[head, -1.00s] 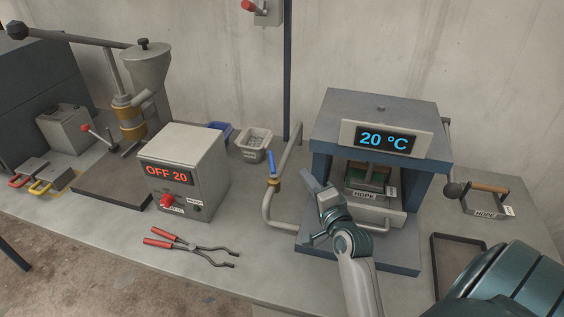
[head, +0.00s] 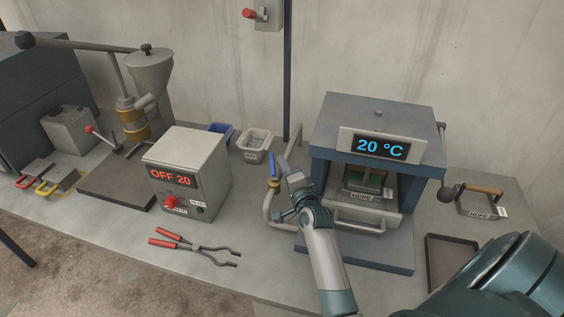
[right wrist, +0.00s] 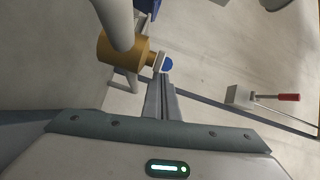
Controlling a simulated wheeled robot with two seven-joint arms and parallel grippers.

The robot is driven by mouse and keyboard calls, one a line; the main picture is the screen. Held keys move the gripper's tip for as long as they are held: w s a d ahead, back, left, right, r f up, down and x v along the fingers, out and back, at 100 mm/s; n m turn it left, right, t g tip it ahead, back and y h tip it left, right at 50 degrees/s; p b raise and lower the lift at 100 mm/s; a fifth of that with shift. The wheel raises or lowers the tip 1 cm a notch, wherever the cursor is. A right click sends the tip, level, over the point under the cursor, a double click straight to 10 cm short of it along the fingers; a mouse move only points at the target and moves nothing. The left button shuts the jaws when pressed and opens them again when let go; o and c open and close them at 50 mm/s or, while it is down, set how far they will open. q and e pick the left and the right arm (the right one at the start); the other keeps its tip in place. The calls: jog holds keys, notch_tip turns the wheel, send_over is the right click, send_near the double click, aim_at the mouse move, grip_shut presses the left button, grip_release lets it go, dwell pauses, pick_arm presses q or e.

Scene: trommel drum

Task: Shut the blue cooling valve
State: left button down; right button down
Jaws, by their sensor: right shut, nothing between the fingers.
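The cooling valve has a blue lever (head: 273,166) standing up from a brass body (head: 274,184) on the grey pipe, left of the press. The lever runs roughly in line with the upright pipe. My right gripper (head: 286,168) is shut and empty, with its fingertips just right of the lever. In the right wrist view, the shut fingers (right wrist: 163,80) point at the brass body (right wrist: 121,50) and a small blue end of the lever (right wrist: 167,64). The fingertips are very close to the lever; I cannot tell whether they touch. My left gripper is out of view.
The press (head: 372,115) reading 20 °C stands right of the pipe (head: 267,215). A control box (head: 188,165) reading OFF 20 stands to the left. Red-handled tongs (head: 195,247) lie in front. Small bins (head: 254,147) stand behind.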

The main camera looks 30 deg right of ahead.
jog(key=shift+w+a+f, duration=0.1)
dwell(0.6)
